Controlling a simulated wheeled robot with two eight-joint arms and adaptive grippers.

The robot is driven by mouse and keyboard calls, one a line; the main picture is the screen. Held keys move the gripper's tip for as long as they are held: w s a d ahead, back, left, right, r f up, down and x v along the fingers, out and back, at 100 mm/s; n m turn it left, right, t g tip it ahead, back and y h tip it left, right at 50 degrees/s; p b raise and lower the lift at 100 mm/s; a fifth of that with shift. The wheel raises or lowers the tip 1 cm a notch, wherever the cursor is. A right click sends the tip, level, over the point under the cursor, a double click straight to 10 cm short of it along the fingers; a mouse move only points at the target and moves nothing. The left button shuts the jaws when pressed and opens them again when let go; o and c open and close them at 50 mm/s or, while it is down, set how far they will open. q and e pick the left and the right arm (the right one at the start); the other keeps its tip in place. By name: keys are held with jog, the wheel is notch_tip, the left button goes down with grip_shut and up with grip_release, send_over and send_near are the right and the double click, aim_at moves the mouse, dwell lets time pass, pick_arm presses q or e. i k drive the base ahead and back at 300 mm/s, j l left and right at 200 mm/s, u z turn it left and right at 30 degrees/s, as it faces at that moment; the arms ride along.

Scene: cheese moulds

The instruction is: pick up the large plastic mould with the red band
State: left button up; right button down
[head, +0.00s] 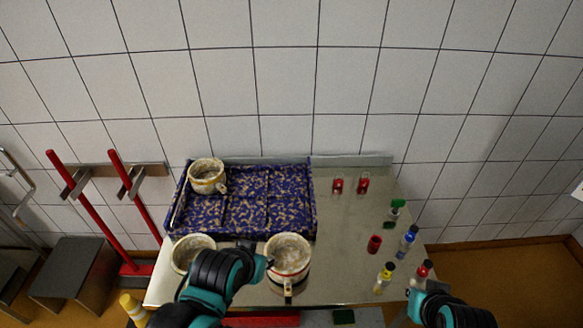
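A large white mould (289,262) with a dark reddish band stands at the front middle of the steel table, its inside whitish and its handle toward me. My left gripper (262,257) is at this mould's left side, by the rim. My own wrist hides most of the fingers, so I cannot tell whether they touch or hold it. A second mould (190,243) stands to the left, partly behind my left arm. A third mould (206,171) with a yellowish band sits at the blue tray's back left corner. My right gripper (435,295) is at the lower right, its fingers unclear.
The blue patterned tray (314,203) covers the table's back left. Two small red items (350,185) stand at the back. Several small bottles (407,241) with coloured caps stand on the right. The steel table (340,235) is bare between mould and bottles. Red-handled tools (90,205) lean at left.

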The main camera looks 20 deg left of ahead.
aim_at(293, 253)
jog(key=k+l+u, duration=0.2)
jog(key=l+u, duration=0.15)
jog(key=l, duration=0.15)
jog(key=k+l+u, duration=0.7)
jog(key=i+l, duration=0.1)
